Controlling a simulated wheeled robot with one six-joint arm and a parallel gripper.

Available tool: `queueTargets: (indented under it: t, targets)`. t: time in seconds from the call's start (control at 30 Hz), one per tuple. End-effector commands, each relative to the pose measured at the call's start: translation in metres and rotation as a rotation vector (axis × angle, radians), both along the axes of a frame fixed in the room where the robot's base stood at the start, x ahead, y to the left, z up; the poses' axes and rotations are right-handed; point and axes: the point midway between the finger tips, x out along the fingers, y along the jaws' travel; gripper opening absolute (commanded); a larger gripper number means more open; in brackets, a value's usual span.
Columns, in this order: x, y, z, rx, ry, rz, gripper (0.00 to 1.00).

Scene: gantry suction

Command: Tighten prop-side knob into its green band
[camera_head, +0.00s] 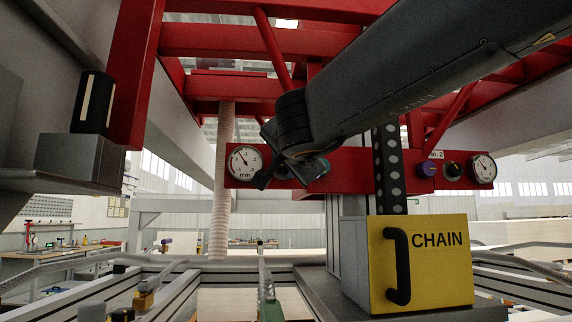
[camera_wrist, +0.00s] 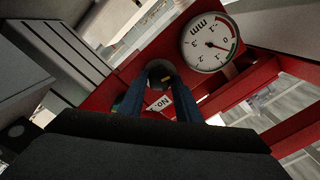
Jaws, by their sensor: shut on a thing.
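A dark round knob (camera_wrist: 159,70) with a small yellow mark sits on the red crossbeam in the wrist view. My gripper (camera_wrist: 157,86) is shut on it, with one dark blue finger on each side. In the head view my gripper (camera_head: 288,176) is at the left part of the crossbeam and hides this knob. A white dial gauge (camera_head: 244,162) marked mm is just left of it. The gauge also shows upside down in the wrist view (camera_wrist: 209,43), with a green and a red band near its rim. I cannot tell exactly where the needle stands against the green band.
A yellow CHAIN box (camera_head: 440,285) with a black handle stands below. A ribbed pale hose (camera_head: 222,190) hangs at left. Red girders (camera_head: 230,42) run overhead.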

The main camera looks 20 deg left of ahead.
Motion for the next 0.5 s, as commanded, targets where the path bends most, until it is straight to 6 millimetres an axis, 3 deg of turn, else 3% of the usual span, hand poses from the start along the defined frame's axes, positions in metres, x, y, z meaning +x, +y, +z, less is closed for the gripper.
queueTargets:
  t: [0.2, 0.23, 0.3, 0.5]
  targets:
    - [-0.0003, 0.0002, 0.0007, 0.000, -0.001, 0.001, 0.08]
    - [-0.0003, 0.0001, 0.0006, 0.000, -0.001, 0.001, 0.34]
    - [-0.0003, 0.0001, 0.0006, -0.001, -0.001, 0.001, 0.46]
    - [-0.0001, -0.0001, 0.0003, -0.001, 0.000, 0.000, 0.49]
